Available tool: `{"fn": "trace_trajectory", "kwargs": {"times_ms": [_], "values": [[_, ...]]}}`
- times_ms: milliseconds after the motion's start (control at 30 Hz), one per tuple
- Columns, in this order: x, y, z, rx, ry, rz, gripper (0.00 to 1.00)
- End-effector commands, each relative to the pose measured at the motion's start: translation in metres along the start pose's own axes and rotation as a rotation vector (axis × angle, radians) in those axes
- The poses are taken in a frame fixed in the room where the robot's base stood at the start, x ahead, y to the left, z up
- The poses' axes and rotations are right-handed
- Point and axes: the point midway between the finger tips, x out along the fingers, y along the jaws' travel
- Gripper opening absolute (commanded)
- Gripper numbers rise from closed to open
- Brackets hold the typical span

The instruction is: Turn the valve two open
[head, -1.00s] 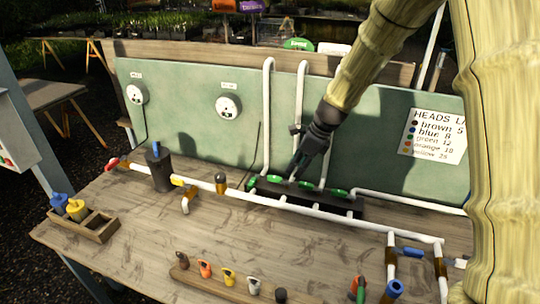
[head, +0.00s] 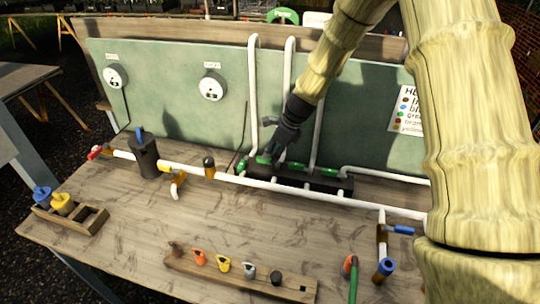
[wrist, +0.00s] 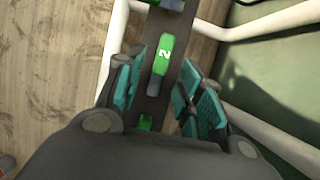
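Valve two is a green lever handle marked "2" (wrist: 162,55) on a dark manifold block. In the wrist view it lies lengthwise between my gripper's spread fingers, a little beyond their tips. My gripper (wrist: 160,88) is open, with teal pads on both sides and nothing held; contact with the handle is not visible. In the head view my gripper (head: 272,152) points down at the left half of the manifold (head: 315,182), partly hiding the handles there. Another green handle (head: 331,171) shows at the manifold's right.
White pipes (head: 253,90) rise behind the manifold against the green panel (head: 160,95), close to my gripper. A horizontal white pipe (head: 350,206) runs in front. A wooden rack with coloured tags (head: 240,280) and a dark canister (head: 146,158) stand on the bench. The middle of the bench top is clear.

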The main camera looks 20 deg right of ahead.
Motion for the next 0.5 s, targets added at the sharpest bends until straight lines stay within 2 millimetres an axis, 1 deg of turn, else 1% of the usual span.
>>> {"fn": "trace_trajectory", "kwargs": {"times_ms": [100,333,500], "values": [[0.012,-0.001,-0.001,0.002,0.001,0.0,0.38],[0.019,0.006,-0.003,0.0,-0.005,-0.006,0.38],[0.026,0.002,-0.002,0.001,-0.002,-0.004,0.38]]}}
